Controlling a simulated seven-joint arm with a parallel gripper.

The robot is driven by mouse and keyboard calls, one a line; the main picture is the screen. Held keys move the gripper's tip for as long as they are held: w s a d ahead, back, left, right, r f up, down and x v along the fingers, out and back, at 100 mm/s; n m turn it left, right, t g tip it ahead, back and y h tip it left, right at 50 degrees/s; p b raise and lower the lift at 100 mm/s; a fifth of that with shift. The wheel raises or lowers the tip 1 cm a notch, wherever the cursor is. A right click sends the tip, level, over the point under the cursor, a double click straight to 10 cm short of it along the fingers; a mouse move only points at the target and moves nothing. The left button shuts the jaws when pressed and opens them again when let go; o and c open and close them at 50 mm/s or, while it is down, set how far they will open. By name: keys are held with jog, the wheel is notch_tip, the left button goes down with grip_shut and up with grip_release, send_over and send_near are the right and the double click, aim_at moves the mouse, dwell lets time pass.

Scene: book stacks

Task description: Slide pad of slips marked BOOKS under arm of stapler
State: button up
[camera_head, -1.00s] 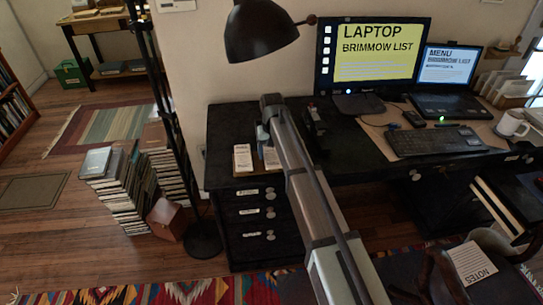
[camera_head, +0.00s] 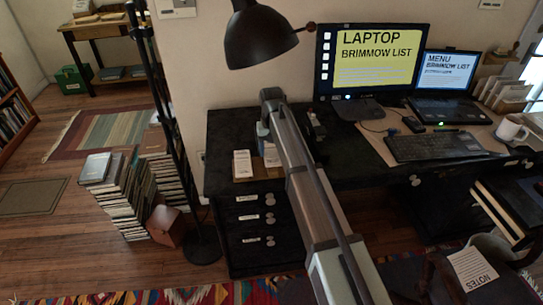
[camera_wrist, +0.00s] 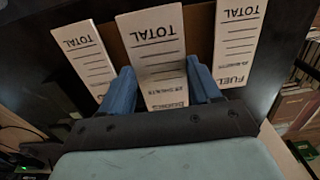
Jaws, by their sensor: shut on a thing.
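The pad of slips that appears to be marked BOOKS (camera_wrist: 160,50) is the middle of three white pads in the wrist view. Its label is upside down and small at the near end. My gripper (camera_wrist: 160,72) has its two blue fingers on either side of this pad, shut on it. In the head view my arm hides most of the gripper and this pad. A dark upright object on the desk just right of my arm may be the stapler (camera_head: 315,124); its arm and the gap beneath are not clear.
A pad marked FUEL (camera_wrist: 239,28) lies to the right and another pad (camera_wrist: 82,55) to the left in the wrist view. The black desk (camera_head: 222,135) also carries a keyboard (camera_head: 435,146), a laptop (camera_head: 440,105) and a mug (camera_head: 511,130). A lamp (camera_head: 262,38) hangs above.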

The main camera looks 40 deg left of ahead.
notch_tip(320, 180, up, 5)
jog(key=shift+w, duration=0.1)
jog(key=w+d, duration=0.3)
send_near(323, 149)
jog(key=shift+s+d, duration=1.9)
jog(key=shift+d, duration=0.05)
jog(key=shift+f, duration=0.25)
jog(key=shift+f, duration=2.95)
jog(key=shift+w+a+f, duration=0.1)
jog(key=shift+w+a, duration=1.85)
